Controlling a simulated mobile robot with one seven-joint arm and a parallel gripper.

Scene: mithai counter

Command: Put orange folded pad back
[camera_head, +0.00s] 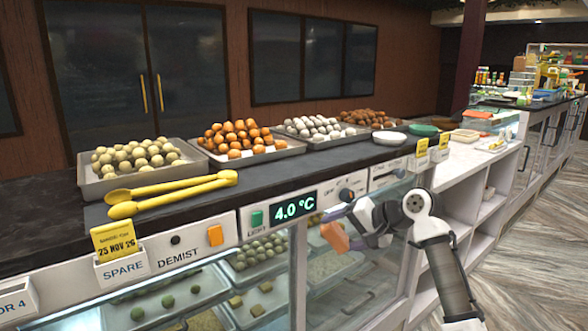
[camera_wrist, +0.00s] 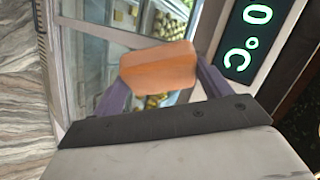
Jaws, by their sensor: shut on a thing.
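An orange folded pad (camera_head: 335,236) is held between the fingers of my gripper (camera_head: 345,228), in front of the glass counter just below the temperature display. The pad also shows in the wrist view (camera_wrist: 158,68), as a flat orange block between the two purple-grey fingers (camera_wrist: 160,88). My gripper is shut on it. The pad is in the air, apart from the counter top. A second orange item (camera_head: 477,114) lies on the white counter at the right; whether it is a pad like this one, I cannot tell.
The counter front has a 4.0 °C display (camera_head: 295,207), switches and a glass case (camera_head: 340,275) with sweets inside. Trays of sweets (camera_head: 250,155) and yellow tongs (camera_head: 170,192) lie on the dark top. The floor (camera_head: 535,240) at the right is clear.

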